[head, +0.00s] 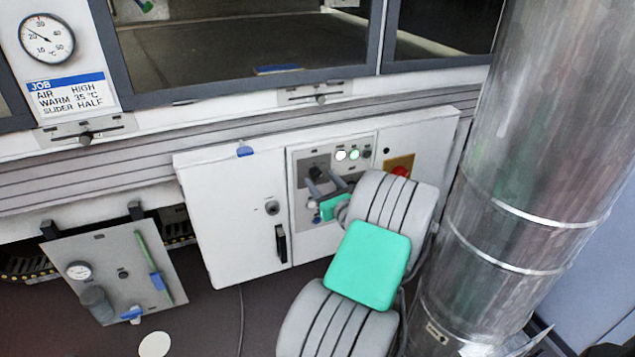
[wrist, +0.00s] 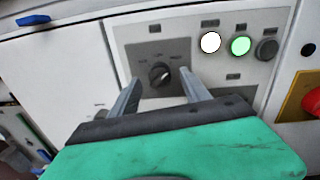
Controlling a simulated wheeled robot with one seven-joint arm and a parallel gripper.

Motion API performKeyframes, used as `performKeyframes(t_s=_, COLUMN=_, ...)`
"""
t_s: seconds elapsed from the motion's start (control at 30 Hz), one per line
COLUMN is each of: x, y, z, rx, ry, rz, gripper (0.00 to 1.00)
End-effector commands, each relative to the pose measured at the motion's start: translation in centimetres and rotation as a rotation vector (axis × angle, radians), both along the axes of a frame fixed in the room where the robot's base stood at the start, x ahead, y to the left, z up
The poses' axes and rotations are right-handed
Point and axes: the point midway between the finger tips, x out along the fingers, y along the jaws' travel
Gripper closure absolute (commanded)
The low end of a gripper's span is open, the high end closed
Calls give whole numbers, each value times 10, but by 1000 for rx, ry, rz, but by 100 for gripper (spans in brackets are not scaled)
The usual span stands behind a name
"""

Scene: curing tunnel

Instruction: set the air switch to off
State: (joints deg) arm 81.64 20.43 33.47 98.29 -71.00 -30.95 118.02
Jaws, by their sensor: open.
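A black rotary knob (wrist: 160,74) sits on a dark grey plate in the control panel, with small labels above it that are too blurred to read. I take it to be the air switch. A pale mark on it seems to point up and to the right, but I cannot read the setting. In the head view the knob (head: 317,172) is small. My gripper (wrist: 160,80) is open and empty, with one finger at each side of the knob in the wrist view. In the head view my gripper (head: 323,182) is just before the panel. I cannot tell whether the fingers touch it.
A white lamp (wrist: 210,42), a green lamp (wrist: 241,46) and a dark button (wrist: 266,49) are right of the knob. A red button on yellow (head: 399,171) is farther right. A job card (head: 70,96) reads AIR HIGH. A steel duct (head: 530,150) stands right of my arm.

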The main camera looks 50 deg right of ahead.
Motion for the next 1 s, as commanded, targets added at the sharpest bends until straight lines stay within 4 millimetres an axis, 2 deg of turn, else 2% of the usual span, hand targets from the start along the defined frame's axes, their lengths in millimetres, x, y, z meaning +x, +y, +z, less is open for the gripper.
performKeyframes(t_s=0.1, x=12, y=-5, z=-1, rx=-3, ry=2, rz=2, gripper=45)
performKeyframes(t_s=0.37, x=14, y=-7, z=0, rx=-1, ry=1, rz=1, gripper=45)
performKeyframes(t_s=1.0, x=14, y=-6, z=0, rx=-1, ry=2, rz=2, gripper=97)
